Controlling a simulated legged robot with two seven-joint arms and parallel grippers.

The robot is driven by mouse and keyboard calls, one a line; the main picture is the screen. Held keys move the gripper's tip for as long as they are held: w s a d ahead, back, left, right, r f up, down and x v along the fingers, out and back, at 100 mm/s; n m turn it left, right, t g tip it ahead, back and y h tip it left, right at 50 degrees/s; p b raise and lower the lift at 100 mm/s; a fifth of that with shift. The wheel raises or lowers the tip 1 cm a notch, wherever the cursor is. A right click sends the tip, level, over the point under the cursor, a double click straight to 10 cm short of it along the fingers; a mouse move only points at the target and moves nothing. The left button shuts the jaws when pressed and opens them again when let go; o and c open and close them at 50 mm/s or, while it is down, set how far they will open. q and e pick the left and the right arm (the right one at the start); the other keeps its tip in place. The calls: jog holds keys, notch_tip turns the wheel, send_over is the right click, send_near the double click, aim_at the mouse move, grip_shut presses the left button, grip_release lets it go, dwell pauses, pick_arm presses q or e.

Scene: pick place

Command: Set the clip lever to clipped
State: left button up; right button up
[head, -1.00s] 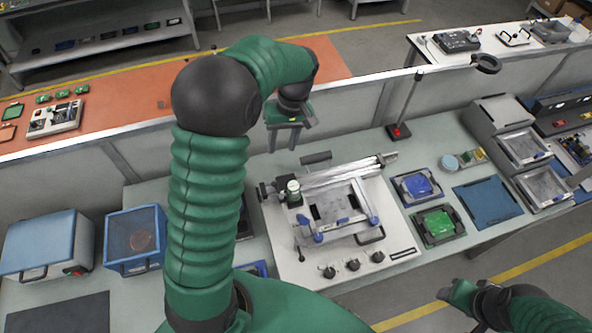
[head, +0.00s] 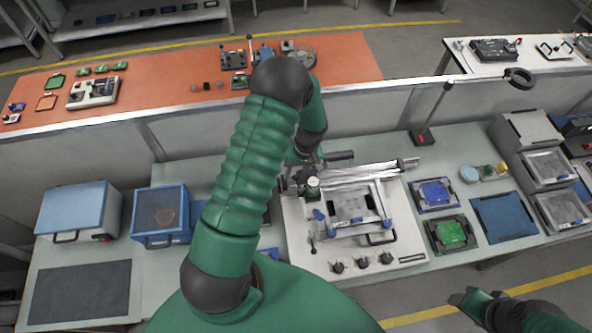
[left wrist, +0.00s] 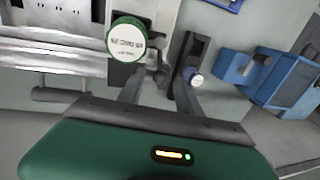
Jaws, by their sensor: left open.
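The white machine (head: 300,250) with a clear-framed bed stands on the bench in the head view. A round white cap with a green rim (left wrist: 125,42) shows in the left wrist view. Right of it, a dark slotted block (left wrist: 190,55) carries a small lever with a white and blue tip (left wrist: 197,78); I cannot tell whether this is the clip lever or its setting. My left gripper (left wrist: 158,98) is open, its fingers apart and apparently empty near the cap and block. In the head view my arm mostly hides it. My right gripper (head: 470,302) is low at the right, away from the machine.
A blue-framed box (head: 160,215) and a blue-lidded case (head: 78,210) stand at the left. Blue (head: 435,193) and green (head: 452,234) trays lie right of the machine. A lamp stand (head: 424,138) rises behind. A dark mat (head: 80,290) lies clear at front left.

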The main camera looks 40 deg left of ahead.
pick_arm(q)
jog(key=shift+d+r, duration=0.1)
jog(key=shift+d, duration=0.25)
jog(key=shift+c, duration=1.3)
grip_shut()
pick_arm(e)
jog(key=shift+s+d, duration=0.1)
jog(key=shift+d, duration=0.3)
pick_arm(q)
jog(key=m, duration=0.1)
jog(key=w+m+b, duration=0.1)
jog(key=shift+d+m, duration=0.3)
pick_arm(e)
jog(key=shift+x, duration=0.8)
pick_arm(q)
jog(key=shift+o, duration=0.6)
grip_release()
jog(key=shift+o, duration=0.7)
jog(key=shift+a, duration=0.25)
pick_arm(e)
jog(key=shift+s+a, duration=0.1)
jog(key=shift+a, duration=0.1)
